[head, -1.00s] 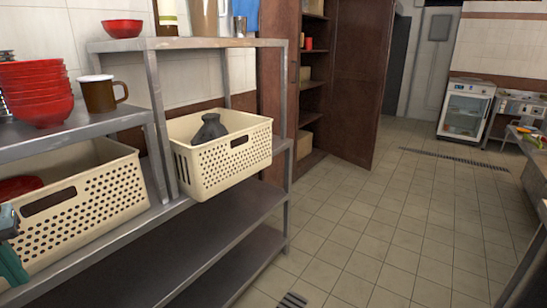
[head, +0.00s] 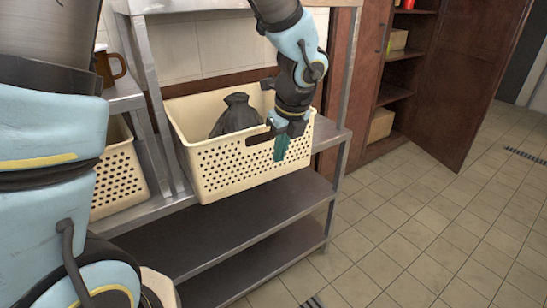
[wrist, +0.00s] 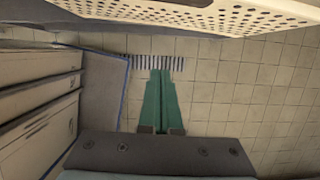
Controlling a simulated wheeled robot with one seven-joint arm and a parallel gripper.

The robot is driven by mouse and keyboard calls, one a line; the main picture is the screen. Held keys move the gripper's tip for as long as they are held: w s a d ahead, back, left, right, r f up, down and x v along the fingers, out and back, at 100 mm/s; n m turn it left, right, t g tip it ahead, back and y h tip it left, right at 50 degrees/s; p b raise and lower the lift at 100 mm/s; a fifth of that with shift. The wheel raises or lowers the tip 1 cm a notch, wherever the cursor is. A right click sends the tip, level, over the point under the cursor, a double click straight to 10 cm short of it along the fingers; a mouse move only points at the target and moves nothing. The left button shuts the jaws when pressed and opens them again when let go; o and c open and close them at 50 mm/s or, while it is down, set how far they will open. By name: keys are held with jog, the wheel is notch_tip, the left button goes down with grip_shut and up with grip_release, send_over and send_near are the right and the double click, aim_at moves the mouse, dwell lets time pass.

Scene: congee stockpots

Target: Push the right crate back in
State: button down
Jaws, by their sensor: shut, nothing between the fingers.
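The right crate (head: 235,172) is a cream perforated basket on the middle level of the metal shelf (head: 330,140). Its front stands out past the shelf's front edge. A dark tied bag (head: 236,116) sits in it. My gripper (head: 280,150), with green fingers, is shut and empty, pointing down in front of the crate's front wall, right of the handle slot. I cannot tell whether it touches the wall. In the wrist view the crate's wall (wrist: 215,14) runs along the top, and the shut fingers (wrist: 160,75) hang over the floor.
Another cream crate (head: 118,180) stands to the left, partly hidden by my arm. A brown mug (head: 110,66) is on the shelf above it. A brown cabinet (head: 455,90) with an open door is at the right. The tiled floor (head: 420,240) at right is clear.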

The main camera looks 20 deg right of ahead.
aim_at(267, 169)
jog(key=x, duration=0.3)
jog(key=w+x, duration=0.1)
jog(key=x, duration=0.3)
jog(key=w+p+x, duration=0.1)
jog(key=x, duration=0.2)
jog(key=shift+w+a+r, duration=0.1)
jog(key=shift+w+r, duration=0.1)
jog(key=shift+w+f+p, duration=0.15)
jog(key=shift+w+p, duration=0.15)
jog(key=shift+w, duration=0.4)
